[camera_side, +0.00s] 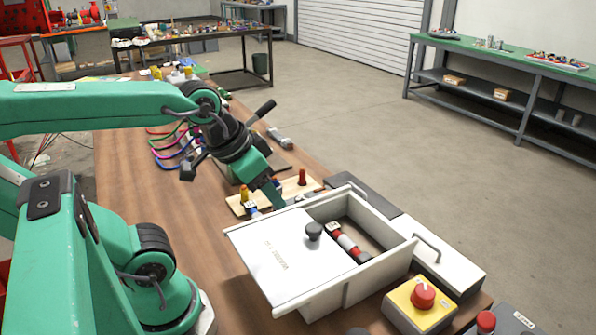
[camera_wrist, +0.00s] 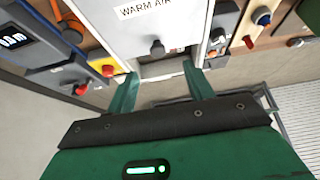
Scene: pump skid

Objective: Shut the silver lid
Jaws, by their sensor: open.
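The silver-white lid (camera_side: 270,262) lies flat on a pale box (camera_side: 385,250), with a black knob (camera_side: 314,231) near its right edge. The lid covers the left part of the box and overhangs it to the left. The right part is open and shows a red and white cylinder (camera_side: 347,243) inside. In the wrist view the lid (camera_wrist: 185,25) carries a "WARM AIR" label, and its knob (camera_wrist: 157,47) shows beyond my fingertips. My gripper (camera_side: 277,200) is open and empty above the box's far side; the wrist view shows its fingers apart (camera_wrist: 159,71), not touching the knob.
A yellow box with a red button (camera_side: 422,296) stands right of the box. A wooden board with coloured pegs (camera_side: 308,188) lies behind it. Coloured cables (camera_side: 170,150) lie along the bench's left. A dark and white unit with a handle (camera_side: 445,262) borders the box's right.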

